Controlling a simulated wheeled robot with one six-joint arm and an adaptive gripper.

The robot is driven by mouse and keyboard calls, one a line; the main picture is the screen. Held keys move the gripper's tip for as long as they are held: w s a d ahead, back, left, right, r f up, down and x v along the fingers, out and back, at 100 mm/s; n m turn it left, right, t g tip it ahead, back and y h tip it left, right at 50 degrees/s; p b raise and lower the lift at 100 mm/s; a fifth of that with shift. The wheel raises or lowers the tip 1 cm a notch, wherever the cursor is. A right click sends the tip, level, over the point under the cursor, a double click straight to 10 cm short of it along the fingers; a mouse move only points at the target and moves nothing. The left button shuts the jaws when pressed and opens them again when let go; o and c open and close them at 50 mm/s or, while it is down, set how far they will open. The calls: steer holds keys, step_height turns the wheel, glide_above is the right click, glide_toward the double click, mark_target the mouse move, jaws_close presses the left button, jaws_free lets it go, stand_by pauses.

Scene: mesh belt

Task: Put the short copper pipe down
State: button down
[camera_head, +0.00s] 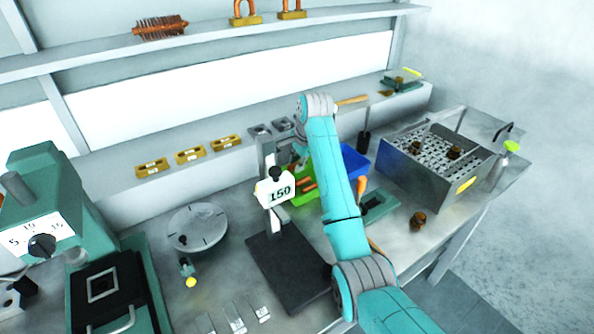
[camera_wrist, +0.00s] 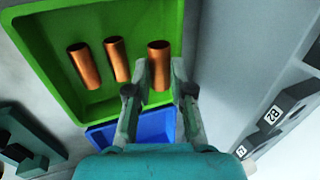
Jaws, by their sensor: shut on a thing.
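My gripper (camera_wrist: 160,72) is shut on a short copper pipe (camera_wrist: 159,52), seen between its fingertips in the wrist view. The held pipe is over or inside the green bin (camera_wrist: 62,18); its height above the floor of the bin cannot be told. Two more copper pipes, a left one (camera_wrist: 83,65) and a middle one (camera_wrist: 116,58), lie in the green bin to the left of the held one. In the head view the green bin (camera_head: 308,204) is partly hidden behind my arm, and my fingertips are hidden there.
A blue bin (camera_head: 354,162) adjoins the green bin. A stand with a "150" sign (camera_head: 275,190) is close to the left of my arm. A metal basket (camera_head: 430,180) with brown parts stands to the right. A round plate (camera_head: 197,228) lies further left.

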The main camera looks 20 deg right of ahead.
mark_target(296, 176)
steer(key=shift+f, duration=1.6)
steer(key=shift+f, duration=0.15)
steer(key=c, duration=1.3)
jaws_free()
